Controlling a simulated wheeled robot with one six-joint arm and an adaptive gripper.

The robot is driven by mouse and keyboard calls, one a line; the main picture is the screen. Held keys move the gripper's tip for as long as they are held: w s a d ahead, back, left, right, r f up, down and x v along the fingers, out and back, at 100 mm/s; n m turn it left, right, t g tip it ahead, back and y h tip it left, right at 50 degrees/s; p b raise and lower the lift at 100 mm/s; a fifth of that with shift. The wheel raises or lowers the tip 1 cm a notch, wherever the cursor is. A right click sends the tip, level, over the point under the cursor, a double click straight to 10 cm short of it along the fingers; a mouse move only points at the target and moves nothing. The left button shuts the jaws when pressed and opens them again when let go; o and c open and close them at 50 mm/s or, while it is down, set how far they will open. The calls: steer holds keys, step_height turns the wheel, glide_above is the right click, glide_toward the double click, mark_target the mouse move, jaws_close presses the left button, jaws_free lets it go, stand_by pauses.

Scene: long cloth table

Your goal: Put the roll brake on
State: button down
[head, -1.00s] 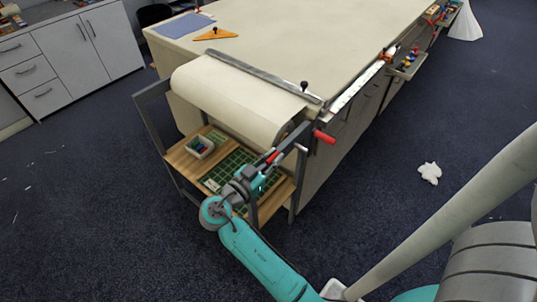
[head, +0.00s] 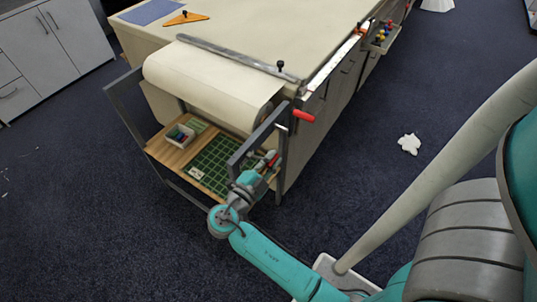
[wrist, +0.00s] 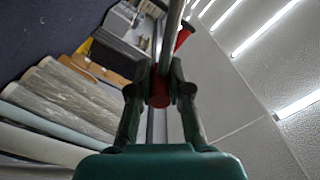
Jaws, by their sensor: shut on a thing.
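The cream cloth roll (head: 205,85) lies across the near end of the long table in a dark metal frame. A red-ended handle (head: 303,116) sticks out at the right end of the roll. My gripper (head: 266,164) is beside the frame's right side, below that handle. In the wrist view my gripper (wrist: 160,95) is closed around a small red grip (wrist: 159,88), which I take for the roll brake's lever. Its connection to the roll is hidden by the fingers and frame.
A dark frame rail (head: 258,135) runs close to my gripper. A white scrap (head: 409,144) lies on the open carpet at right.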

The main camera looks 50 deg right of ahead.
steer(key=shift+s+f, duration=0.2)
steer(key=shift+f, duration=0.4)
steer(key=c, duration=1.1)
jaws_free()
steer(key=a, duration=1.2)
steer(key=shift+s, duration=0.25)
